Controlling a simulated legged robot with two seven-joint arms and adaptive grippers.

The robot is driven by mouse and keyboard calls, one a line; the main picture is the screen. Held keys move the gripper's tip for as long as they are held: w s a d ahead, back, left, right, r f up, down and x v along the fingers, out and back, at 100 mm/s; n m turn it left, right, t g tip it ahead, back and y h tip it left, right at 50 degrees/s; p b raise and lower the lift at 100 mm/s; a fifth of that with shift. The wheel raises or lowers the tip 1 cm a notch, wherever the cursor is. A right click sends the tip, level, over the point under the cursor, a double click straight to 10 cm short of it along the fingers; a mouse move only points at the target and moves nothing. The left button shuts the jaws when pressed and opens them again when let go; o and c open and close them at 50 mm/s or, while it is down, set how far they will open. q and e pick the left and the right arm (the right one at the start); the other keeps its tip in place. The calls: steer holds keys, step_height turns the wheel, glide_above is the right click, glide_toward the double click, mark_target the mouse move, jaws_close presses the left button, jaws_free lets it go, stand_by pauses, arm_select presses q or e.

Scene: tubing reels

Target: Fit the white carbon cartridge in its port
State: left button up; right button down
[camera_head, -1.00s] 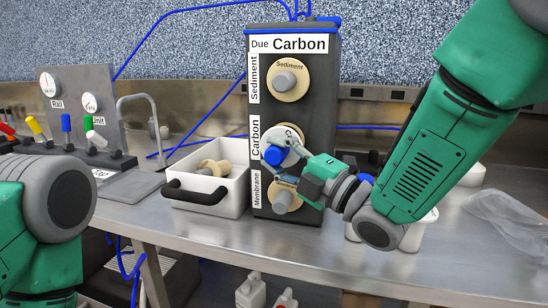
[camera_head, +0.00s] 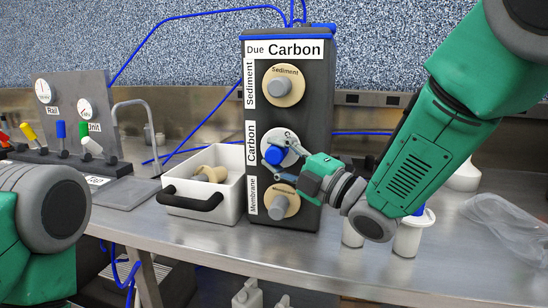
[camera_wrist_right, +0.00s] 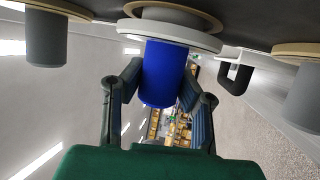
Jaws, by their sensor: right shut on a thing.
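The white carbon cartridge (camera_head: 293,153) is a round white disc with a blue knob (camera_head: 274,155). It is at the middle, Carbon position of the dark housing (camera_head: 318,110). My right gripper (camera_wrist_right: 165,85) is shut on the blue knob, one finger on each side. In the right wrist view the white disc (camera_wrist_right: 170,35) faces the tan port ring (camera_wrist_right: 180,14); whether it is fully seated is hidden. My left arm shows at the left edge of the head view, but its gripper is out of view.
Tan Sediment (camera_head: 284,86) and Membrane (camera_head: 280,206) cartridges sit above and below. A white bin (camera_head: 229,195) with a black handle and a tan part inside stands left of the housing. White containers (camera_head: 408,238) stand to the right. A valve rail (camera_head: 62,140) is at far left.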

steer(key=shift+w+d+r, duration=0.1)
steer(key=shift+w+d, duration=0.15)
steer(key=shift+w, duration=0.3)
steer(key=c, duration=1.1)
jaws_free()
steer(key=shift+w, duration=0.1)
steer(key=shift+c, duration=0.2)
steer(key=v, duration=1.2)
steer(key=shift+f, duration=0.2)
